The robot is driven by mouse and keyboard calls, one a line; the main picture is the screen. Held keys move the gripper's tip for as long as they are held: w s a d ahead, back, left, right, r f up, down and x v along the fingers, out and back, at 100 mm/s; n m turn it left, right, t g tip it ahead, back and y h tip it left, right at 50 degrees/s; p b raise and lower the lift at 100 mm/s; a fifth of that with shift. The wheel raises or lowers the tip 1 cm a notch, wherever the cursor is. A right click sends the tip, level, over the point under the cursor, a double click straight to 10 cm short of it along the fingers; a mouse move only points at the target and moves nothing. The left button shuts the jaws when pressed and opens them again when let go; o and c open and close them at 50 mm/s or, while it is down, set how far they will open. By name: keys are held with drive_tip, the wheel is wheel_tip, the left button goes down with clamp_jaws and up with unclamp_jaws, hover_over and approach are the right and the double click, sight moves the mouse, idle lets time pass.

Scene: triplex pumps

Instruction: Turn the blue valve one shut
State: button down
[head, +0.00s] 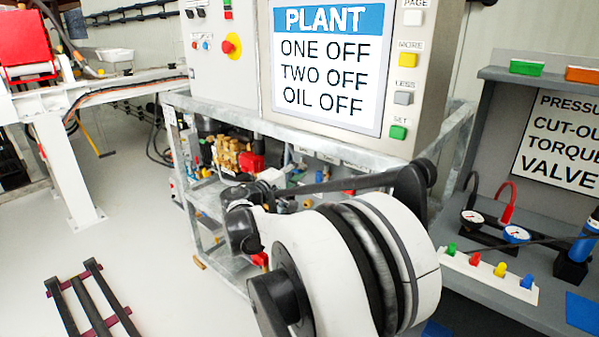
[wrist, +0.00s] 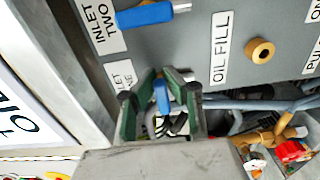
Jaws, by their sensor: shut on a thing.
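The blue handle of valve one (wrist: 162,97) shows in the wrist view, below a label partly hidden by my gripper. My gripper (wrist: 161,88) has its two green-and-black fingers on either side of this handle, shut on it. The handle points along the fingers, and its lower end and the valve body are partly hidden. A second blue handle (wrist: 145,14) lies sideways beside the label INLET TWO (wrist: 101,22), apart from my gripper. In the head view my own arm covers much of the work area, and I cannot make out the handle there.
A brass OIL FILL fitting (wrist: 259,50) is on the grey panel to the right. Grey hoses and brass and red fittings (wrist: 290,150) lie below it. In the head view the metal frame (head: 290,130) carries the PLANT screen (head: 325,65). A gauge bench (head: 490,290) stands at right.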

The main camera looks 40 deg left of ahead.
drive_tip(key=c, duration=1.7)
unclamp_jaws()
drive_tip(key=shift+c, duration=0.2)
drive_tip(key=shift+s, duration=0.1)
drive_tip(key=s, duration=1.2)
drive_tip(key=shift+a, duration=0.3)
